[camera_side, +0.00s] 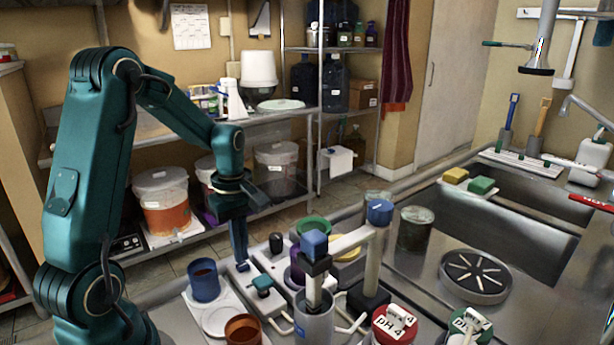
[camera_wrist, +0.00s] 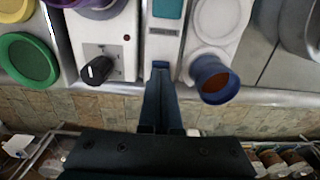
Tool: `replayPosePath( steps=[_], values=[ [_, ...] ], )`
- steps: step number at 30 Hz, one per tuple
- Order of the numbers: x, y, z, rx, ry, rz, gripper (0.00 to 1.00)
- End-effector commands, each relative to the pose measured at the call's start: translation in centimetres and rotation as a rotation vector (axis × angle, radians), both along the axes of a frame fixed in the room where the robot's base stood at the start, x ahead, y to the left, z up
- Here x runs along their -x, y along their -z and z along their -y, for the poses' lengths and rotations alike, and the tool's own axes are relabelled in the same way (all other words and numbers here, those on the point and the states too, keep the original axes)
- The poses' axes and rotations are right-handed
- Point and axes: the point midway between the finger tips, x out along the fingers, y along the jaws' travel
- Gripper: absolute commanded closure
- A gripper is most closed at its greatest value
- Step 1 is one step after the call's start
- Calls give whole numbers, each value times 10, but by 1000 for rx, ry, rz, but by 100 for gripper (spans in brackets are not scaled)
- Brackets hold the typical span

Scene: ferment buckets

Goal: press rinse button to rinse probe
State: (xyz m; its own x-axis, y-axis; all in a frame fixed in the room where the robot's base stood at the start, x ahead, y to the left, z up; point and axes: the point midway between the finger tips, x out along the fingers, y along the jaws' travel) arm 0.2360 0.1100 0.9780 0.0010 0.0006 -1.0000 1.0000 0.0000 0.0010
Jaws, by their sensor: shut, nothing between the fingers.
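The teal square button (camera_side: 262,283), which I take for the rinse button, sits on a narrow white box beside the blue cup. It also shows at the top edge of the wrist view (camera_wrist: 167,8), with a small unreadable label below it. My gripper (camera_side: 242,266) is shut and empty, pointing down, to the left of the button and apart from it. In the wrist view my gripper (camera_wrist: 160,66) is over the box's near end, short of the button. The probe, with a blue cap (camera_side: 314,243), stands upright on a stand arm, its lower end inside a grey beaker (camera_side: 313,322).
A dark knob (camera_wrist: 97,70) stands on the unit beside the button box. Red-lidded (camera_side: 394,325) and green-lidded (camera_side: 470,325) bottles stand front right.

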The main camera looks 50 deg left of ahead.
Motion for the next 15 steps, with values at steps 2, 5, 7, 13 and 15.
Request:
replayPosePath(
  steps=[2,5,7,13,15],
  values=[
    [0,2,0,1,0,-2,100],
    [0,5,0,1,0,-2,100],
    [0,7,0,1,0,-2,100],
    [0,11,0,1,0,-2,100],
    [0,13,0,1,0,-2,100]
  ],
)
